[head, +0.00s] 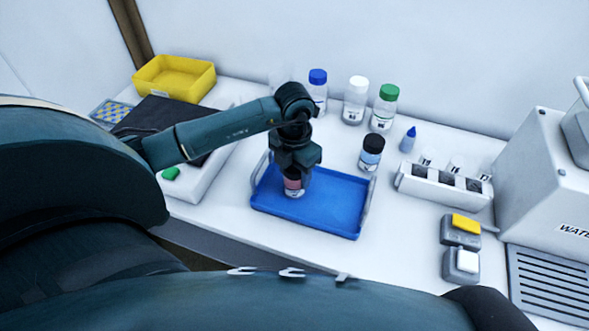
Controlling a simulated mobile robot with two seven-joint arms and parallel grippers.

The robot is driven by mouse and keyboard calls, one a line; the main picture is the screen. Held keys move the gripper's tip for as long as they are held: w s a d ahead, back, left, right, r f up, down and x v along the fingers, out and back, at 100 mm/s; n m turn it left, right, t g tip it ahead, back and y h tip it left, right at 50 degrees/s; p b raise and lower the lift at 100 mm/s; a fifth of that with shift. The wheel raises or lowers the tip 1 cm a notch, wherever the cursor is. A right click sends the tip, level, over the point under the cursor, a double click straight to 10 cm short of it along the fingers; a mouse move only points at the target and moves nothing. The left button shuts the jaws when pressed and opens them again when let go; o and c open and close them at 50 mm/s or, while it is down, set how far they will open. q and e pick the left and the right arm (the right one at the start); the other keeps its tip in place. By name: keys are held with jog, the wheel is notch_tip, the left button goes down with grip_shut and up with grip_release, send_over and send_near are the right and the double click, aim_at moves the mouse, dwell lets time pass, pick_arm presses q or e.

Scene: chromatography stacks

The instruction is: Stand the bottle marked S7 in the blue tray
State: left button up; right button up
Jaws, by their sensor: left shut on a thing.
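The blue tray (335,221) lies on the white bench in the middle of the head view, with grey handles at its left and right ends. My left gripper (294,168) points down over the left part of the tray and is shut on a small bottle with reddish contents (293,184). The bottle is upright, its top hidden by the fingers. Its base shows against the tray floor; I cannot tell whether it touches. Its label is too small to read, so I cannot confirm S7. My right gripper is not in view.
A dark-capped bottle with blue contents (371,153) stands just behind the tray's right end. Blue-capped (318,92), white-capped (355,101) and green-capped (384,108) bottles stand at the back. A white vial rack (443,190) is to the right. A yellow bin (174,78) is at the back left.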

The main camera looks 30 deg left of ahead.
pick_arm(q)
jog(key=o, duration=0.6)
jog(key=shift+f, duration=0.15)
jog(key=o, duration=0.5)
jog(key=shift+r, duration=0.35)
notch_tip(320, 180, up, 11)
jog(key=shift+r+b, duration=0.1)
jog(key=shift+b, duration=0.3)
jog(key=shift+r, duration=0.25)
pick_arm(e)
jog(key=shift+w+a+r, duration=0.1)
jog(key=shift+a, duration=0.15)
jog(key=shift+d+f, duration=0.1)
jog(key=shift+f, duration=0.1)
